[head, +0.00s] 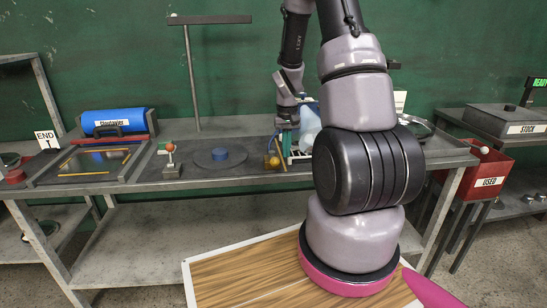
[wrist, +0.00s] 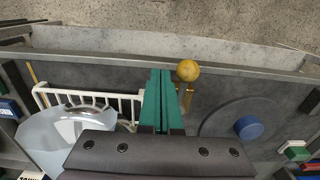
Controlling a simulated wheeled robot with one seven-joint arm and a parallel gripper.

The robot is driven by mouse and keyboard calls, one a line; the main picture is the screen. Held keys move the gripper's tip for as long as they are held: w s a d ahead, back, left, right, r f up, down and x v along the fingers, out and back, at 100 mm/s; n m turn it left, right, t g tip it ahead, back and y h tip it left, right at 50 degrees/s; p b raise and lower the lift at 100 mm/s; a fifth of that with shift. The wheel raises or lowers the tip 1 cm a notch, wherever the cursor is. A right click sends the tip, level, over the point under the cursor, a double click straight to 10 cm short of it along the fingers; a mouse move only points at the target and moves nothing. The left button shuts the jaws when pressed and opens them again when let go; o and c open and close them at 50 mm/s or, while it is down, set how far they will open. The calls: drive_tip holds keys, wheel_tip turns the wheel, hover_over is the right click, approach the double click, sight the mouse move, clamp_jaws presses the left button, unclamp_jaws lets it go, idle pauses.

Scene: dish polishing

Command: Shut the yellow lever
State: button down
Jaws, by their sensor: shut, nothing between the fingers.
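The yellow lever's ball knob (wrist: 187,70) stands on a short metal stem with a yellow part at its base. In the head view the yellow knob (head: 274,161) is near the front edge of the grey bench. My gripper (wrist: 161,74) has its green fingers pressed together, with nothing between them. In the wrist view the fingertips are just left of the knob, with a narrow gap in the picture. In the head view my gripper (head: 288,140) is above the bench, by the lever; its exact height is hard to tell.
A white rack (wrist: 95,98) and a pale glossy vessel (wrist: 62,135) are left of the fingers in the wrist view. A blue knob (wrist: 248,127) on a dark disc is to the right. A red USED bin (head: 482,182) stands at the right.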

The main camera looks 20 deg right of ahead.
sight(273, 158)
drive_tip(key=shift+f, duration=0.2)
drive_tip(key=shift+f, duration=1.65)
drive_tip(key=shift+w+a, duration=0.15)
drive_tip(key=shift+a, duration=0.6)
drive_tip(key=shift+w+a, duration=0.15)
drive_tip(key=shift+a, duration=0.6)
drive_tip(key=shift+w+a, duration=0.15)
drive_tip(key=shift+a, duration=0.65)
